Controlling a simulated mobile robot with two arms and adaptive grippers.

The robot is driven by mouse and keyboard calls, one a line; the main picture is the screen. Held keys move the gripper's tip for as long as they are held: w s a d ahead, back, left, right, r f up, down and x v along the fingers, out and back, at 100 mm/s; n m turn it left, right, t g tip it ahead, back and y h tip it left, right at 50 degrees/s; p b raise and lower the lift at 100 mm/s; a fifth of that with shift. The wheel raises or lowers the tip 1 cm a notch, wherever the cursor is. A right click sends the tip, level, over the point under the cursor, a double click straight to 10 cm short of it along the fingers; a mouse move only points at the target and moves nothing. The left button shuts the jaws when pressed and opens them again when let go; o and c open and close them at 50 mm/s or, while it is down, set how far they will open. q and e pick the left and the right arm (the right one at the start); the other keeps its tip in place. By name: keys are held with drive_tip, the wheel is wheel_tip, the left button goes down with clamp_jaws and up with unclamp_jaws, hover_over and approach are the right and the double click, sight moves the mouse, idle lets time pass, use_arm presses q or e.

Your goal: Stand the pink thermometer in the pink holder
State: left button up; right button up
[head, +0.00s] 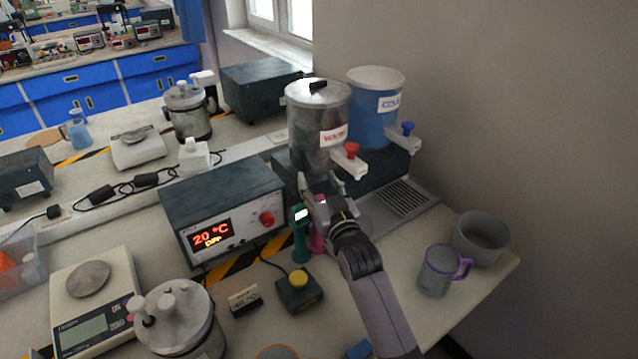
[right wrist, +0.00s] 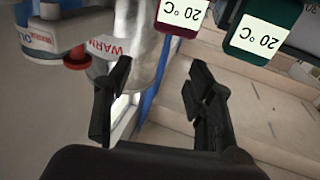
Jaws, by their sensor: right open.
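The pink thermometer (head: 321,199) shows only in part in the head view, beside my right gripper. Its dark pink head with a 20 °C display (right wrist: 180,16) is at the top of the right wrist view. The pink holder (head: 317,242) is directly below it on the bench. The thermometer looks upright over the holder, but my gripper hides where they meet. My right gripper (head: 321,188) is open; in the right wrist view its fingers (right wrist: 158,85) are spread with nothing between them. My left gripper is not in view.
A green thermometer (head: 300,232) stands just left of the pink one. The warm urn (head: 318,120) with its red tap (head: 351,150) and the blue cold urn (head: 374,95) are behind. A heater box (head: 225,205) stands left; a purple-handled mug (head: 438,272) and grey bowl (head: 482,238) stand right.

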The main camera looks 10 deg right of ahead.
drive_tip(key=s+d, duration=0.1)
drive_tip(key=s, duration=1.1)
drive_tip(key=shift+d+f, duration=0.25)
drive_tip(key=shift+f, duration=0.1)
idle(0.5)
